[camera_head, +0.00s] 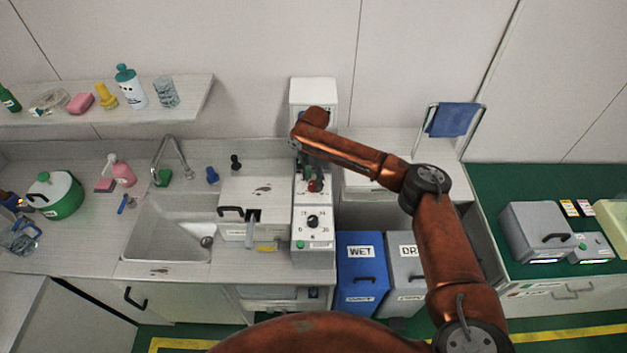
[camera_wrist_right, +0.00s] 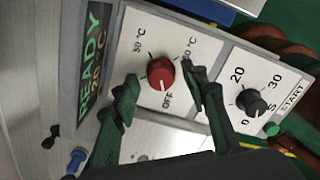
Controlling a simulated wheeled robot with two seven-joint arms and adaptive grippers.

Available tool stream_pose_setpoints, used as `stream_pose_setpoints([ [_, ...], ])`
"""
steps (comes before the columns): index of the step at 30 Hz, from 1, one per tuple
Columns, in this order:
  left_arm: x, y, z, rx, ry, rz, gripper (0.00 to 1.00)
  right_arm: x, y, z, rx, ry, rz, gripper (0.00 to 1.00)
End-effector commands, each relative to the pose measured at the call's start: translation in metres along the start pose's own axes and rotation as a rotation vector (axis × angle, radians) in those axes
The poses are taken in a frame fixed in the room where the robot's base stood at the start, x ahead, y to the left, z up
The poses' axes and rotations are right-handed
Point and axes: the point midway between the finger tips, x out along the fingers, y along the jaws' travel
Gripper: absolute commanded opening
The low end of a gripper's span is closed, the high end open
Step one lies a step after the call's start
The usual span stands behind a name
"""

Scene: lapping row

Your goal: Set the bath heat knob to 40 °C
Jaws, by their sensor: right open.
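The red bath heat knob (camera_wrist_right: 160,73) sits on a white panel in the right wrist view. A white mark on it appears to face the OFF label, and the other scale labels, in °C, are hard to read. In the head view the red knob (camera_head: 314,186) shows small on the narrow white unit. My right gripper (camera_wrist_right: 161,76) is open, with one dark green finger on each side of the knob; I cannot tell if they touch it. In the head view the right gripper (camera_head: 308,174) is partly hidden by its arm.
A green-lit display (camera_wrist_right: 92,85) reads READY 20 °C. A black timer knob (camera_wrist_right: 251,102) and green START button (camera_wrist_right: 271,129) are close by on the same unit. A lidded bath with a black handle (camera_head: 232,211) and a sink (camera_head: 170,225) lie to the left.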

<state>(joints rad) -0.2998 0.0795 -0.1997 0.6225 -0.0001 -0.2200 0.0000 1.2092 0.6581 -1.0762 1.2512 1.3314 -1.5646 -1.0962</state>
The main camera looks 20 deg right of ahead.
Motion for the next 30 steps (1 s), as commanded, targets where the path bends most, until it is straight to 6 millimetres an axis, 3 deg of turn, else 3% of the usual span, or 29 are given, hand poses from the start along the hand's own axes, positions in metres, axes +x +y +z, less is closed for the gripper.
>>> stream_pose_setpoints([
  [10, 0.0000, -0.0001, 0.0021, 0.000, -0.003, 0.000, 0.00, 0.0042, -0.0006, 0.0009, 0.001, -0.001, 0.001, 0.40],
  [27, 0.0000, -0.0001, 0.0024, 0.000, -0.004, 0.000, 0.00, 0.0040, -0.0006, 0.0008, 0.001, -0.001, 0.000, 0.01],
  [30, -0.0002, -0.0001, 0.0023, 0.000, -0.004, 0.000, 0.00, 0.0040, -0.0006, 0.0008, 0.002, -0.001, 0.000, 0.00],
])
